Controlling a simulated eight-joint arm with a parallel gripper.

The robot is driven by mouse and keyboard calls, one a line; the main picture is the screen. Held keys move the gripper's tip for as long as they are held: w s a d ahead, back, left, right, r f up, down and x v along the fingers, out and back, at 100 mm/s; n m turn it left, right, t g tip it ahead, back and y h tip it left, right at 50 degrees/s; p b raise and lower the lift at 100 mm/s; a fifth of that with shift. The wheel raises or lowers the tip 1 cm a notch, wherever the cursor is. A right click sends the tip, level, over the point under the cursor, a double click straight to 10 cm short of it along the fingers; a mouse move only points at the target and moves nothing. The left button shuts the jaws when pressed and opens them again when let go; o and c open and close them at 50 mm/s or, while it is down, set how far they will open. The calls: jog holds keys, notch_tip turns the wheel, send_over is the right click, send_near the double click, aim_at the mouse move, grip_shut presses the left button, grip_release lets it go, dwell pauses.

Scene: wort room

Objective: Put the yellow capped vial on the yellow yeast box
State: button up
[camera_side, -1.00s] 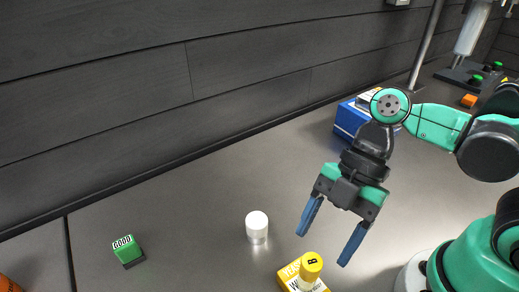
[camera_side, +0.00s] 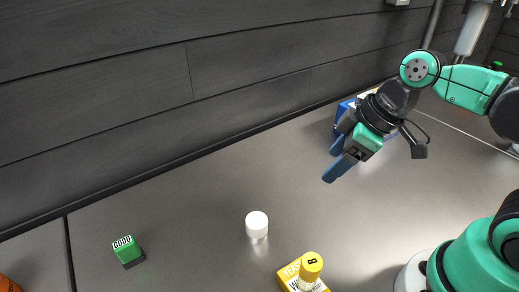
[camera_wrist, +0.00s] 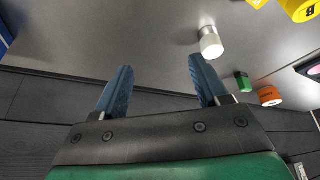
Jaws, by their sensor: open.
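The picture's lower edge cuts off part of the box.
A white capped vial (camera_side: 257,224) stands left of the yeast box, also seen in the wrist view (camera_wrist: 211,43). A green GOOD block (camera_side: 127,249) is at the lower left. A blue box (camera_side: 345,115) is partly behind my gripper near the wall.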

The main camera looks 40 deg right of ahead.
jog(key=shift+w+d+r+m+t+h, duration=0.15)
jog(key=shift+w+d+m+t+h, duration=0.3)
jog(key=shift+m, duration=0.6)
jog(key=shift+w+d+r+m+t+h, duration=0.1)
jog(key=shift+w+d+m+t+h, duration=0.35)
jog(key=shift+m, duration=0.65)
jog(key=shift+w+d+r+m+t+h, duration=0.2)
jog(key=shift+w+d+m+t, duration=0.35)
jog(key=shift+m, duration=0.5)
